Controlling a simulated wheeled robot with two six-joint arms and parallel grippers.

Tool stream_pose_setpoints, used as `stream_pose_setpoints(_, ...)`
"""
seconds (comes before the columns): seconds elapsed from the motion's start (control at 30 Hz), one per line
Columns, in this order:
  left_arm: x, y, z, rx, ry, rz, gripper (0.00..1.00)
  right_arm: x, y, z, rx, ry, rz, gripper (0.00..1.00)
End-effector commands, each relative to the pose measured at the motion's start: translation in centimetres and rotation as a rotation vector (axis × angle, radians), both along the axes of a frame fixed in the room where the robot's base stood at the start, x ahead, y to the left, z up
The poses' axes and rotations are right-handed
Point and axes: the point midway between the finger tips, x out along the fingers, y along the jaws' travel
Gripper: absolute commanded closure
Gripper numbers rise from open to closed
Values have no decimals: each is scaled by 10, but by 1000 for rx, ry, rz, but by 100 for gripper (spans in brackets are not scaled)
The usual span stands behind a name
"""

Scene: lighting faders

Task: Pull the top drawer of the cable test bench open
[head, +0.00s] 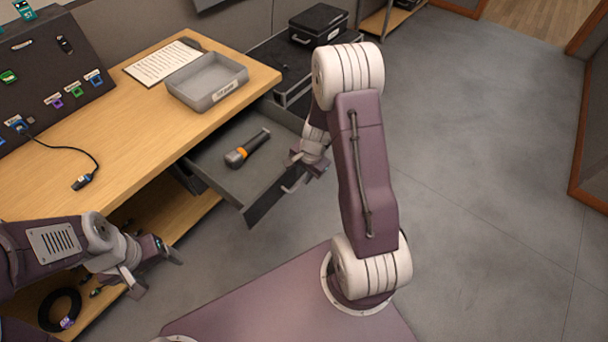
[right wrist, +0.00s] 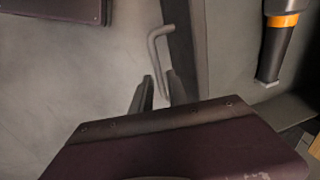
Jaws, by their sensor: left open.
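The top drawer (head: 262,205) of the wooden bench (head: 130,150) stands pulled well out, with its grey inside showing. A bent bar handle (head: 295,187) sticks out from its front and also shows in the right wrist view (right wrist: 156,52). My right gripper (head: 306,165) is at the drawer front by the handle. In the right wrist view its fingers (right wrist: 157,92) are apart, with the handle's lower end between them; contact is not clear. My left gripper (head: 155,268) is open and empty, low in front of the bench.
A black and orange flashlight (head: 247,148) lies in the drawer. A grey tray (head: 207,80), a clipboard (head: 161,62) and a cable (head: 82,182) are on the bench top. Black cases (head: 318,22) stand behind. The floor at right is clear.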

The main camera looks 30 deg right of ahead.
Motion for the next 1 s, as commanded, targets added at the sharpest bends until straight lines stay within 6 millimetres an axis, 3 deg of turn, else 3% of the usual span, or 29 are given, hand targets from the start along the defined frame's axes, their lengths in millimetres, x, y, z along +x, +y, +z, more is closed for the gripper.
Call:
stream_pose_setpoints(0.2,0,0,25,0,0,0,26,-6,-3,48,-2,-4,0,80)
stream_pose_setpoints(0.4,0,0,36,0,0,0,26,-13,-6,81,0,-3,-1,80)
stream_pose_setpoints(1.0,0,0,36,0,0,0,26,-15,-6,88,-1,-1,0,80)
